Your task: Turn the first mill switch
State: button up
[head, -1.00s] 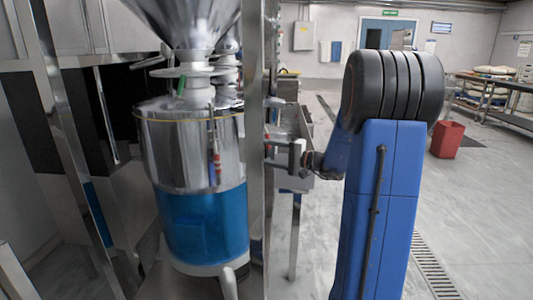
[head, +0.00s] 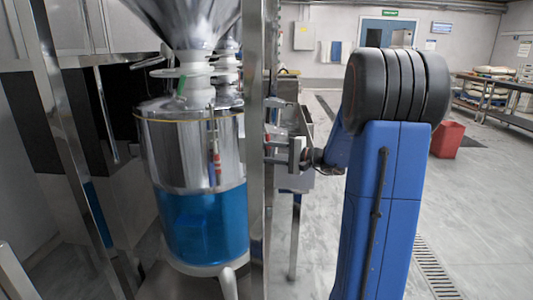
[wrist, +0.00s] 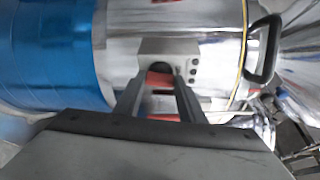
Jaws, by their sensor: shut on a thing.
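In the wrist view, a switch with a red part (wrist: 160,79) sits on a small grey box (wrist: 180,47) on the side of a steel mill (wrist: 215,70). My gripper (wrist: 157,92) has its two fingers on either side of the red part and is shut on the switch. In the head view, my gripper (head: 270,149) points left at the upright steel post, which hides its fingertips and the switch. A near mill with a steel body (head: 190,150) and blue lower part (head: 205,225) stands left of the post. I cannot tell whether both views show the same mill.
The steel post (head: 256,200) stands close between the near mill and my arm. A steel hopper (head: 190,20) tops that mill. A red bin (head: 446,139) and a table (head: 505,115) stand far right. The floor on the right is mostly clear.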

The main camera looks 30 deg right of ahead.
jog(key=shift+w+d+r+m+g+y, duration=0.1)
jog(key=shift+m+g+y, duration=0.15)
jog(key=shift+m+g, duration=1.3)
jog(key=shift+w+d+r+m+g+y, duration=0.1)
jog(key=shift+m+g+y, duration=0.4)
jog(key=shift+m, duration=1.8)
jog(key=shift+w+r+m+g+y, duration=0.1)
jog(key=shift+m+g, duration=1.15)
jog(key=shift+m, duration=0.7)
jog(key=o, duration=1)
jog(key=shift+o, duration=0.2)
jog(key=v, duration=1.7)
jog(key=shift+d, duration=0.15)
